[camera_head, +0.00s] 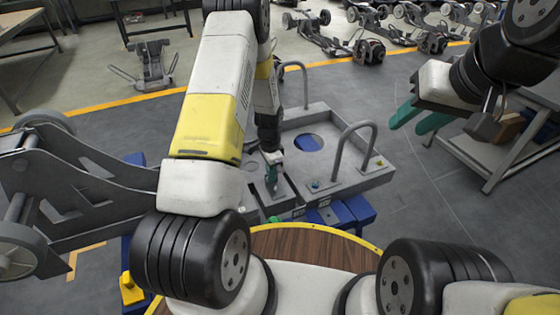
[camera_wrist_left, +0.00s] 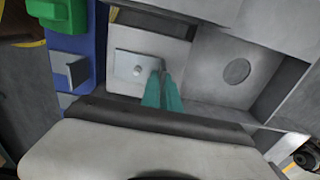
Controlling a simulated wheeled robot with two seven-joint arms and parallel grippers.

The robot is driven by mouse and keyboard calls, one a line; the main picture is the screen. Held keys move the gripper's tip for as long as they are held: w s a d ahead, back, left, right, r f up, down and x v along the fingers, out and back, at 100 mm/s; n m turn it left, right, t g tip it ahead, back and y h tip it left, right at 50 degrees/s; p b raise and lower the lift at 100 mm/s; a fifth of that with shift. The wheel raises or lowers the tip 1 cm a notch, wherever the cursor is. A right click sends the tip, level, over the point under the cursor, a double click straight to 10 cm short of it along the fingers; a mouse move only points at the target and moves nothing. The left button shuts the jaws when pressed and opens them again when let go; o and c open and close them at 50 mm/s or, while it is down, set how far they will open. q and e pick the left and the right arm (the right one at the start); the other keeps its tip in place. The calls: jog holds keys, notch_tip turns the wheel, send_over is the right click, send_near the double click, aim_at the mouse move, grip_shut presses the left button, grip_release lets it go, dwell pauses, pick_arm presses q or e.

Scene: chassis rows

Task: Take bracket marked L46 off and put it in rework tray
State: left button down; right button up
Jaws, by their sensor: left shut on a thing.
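My left gripper (camera_head: 271,178) reaches down into the left front section of a grey open carrier with two hoop handles (camera_head: 376,178). In the left wrist view, its teal fingers (camera_wrist_left: 162,90) are close together on the upright edge of a small light-grey plate with a round stud (camera_wrist_left: 126,64), apparently a bracket. The plate is low inside a walled section; I cannot tell whether it touches the floor. I can read no L46 mark. My right gripper (camera_head: 421,118) is open and empty, above the floor at the right. I cannot tell for sure which thing is the rework tray.
A grey wheeled chassis (camera_head: 100,190) stands at the left. A grey cart (camera_head: 490,155) stands right. Open floor lies between carrier and cart.

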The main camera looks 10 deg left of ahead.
pick_arm(q)
jog(key=shift+r, duration=0.1)
notch_tip(320, 180, up, 4)
jog(key=shift+w+f, duration=0.1)
jog(key=shift+f, duration=0.05)
jog(key=s+r, duration=0.1)
jog(key=s, duration=1.5)
jog(key=shift+a, duration=0.2)
